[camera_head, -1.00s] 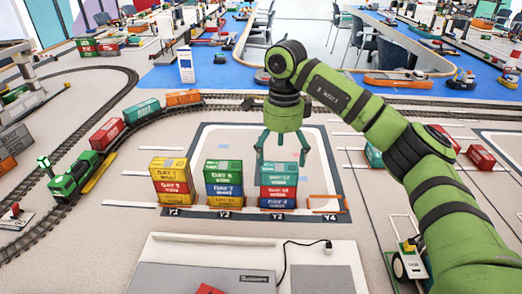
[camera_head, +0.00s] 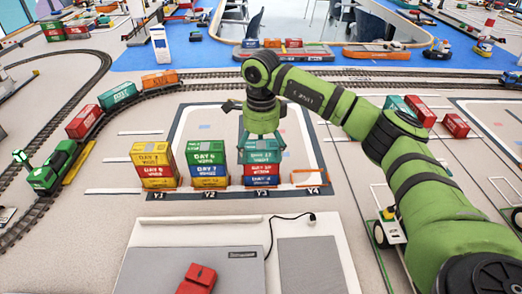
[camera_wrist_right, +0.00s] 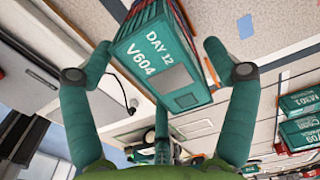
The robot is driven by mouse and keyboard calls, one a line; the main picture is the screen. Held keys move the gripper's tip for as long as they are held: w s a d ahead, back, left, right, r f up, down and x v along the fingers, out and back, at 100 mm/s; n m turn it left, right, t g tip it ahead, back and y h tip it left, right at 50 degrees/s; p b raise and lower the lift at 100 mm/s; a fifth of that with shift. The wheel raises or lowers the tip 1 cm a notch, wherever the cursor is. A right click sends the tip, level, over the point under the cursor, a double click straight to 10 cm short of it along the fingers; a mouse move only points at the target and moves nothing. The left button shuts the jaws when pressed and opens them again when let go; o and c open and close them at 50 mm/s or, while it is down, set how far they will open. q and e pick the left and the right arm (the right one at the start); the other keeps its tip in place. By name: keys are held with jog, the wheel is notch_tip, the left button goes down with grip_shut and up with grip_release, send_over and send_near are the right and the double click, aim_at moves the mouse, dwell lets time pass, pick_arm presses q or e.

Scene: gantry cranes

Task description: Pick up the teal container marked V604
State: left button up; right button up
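My left gripper is not in view.
The Y2 stack (camera_head: 208,168) and the Y1 stack (camera_head: 155,166) stand left of Y3. An orange frame marks the empty Y4 spot (camera_head: 309,178). A train with a green locomotive (camera_head: 50,168) stands on the curved track at left. A grey panel (camera_head: 235,265) lies in front.

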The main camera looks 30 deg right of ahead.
jog(key=c, duration=0.8)
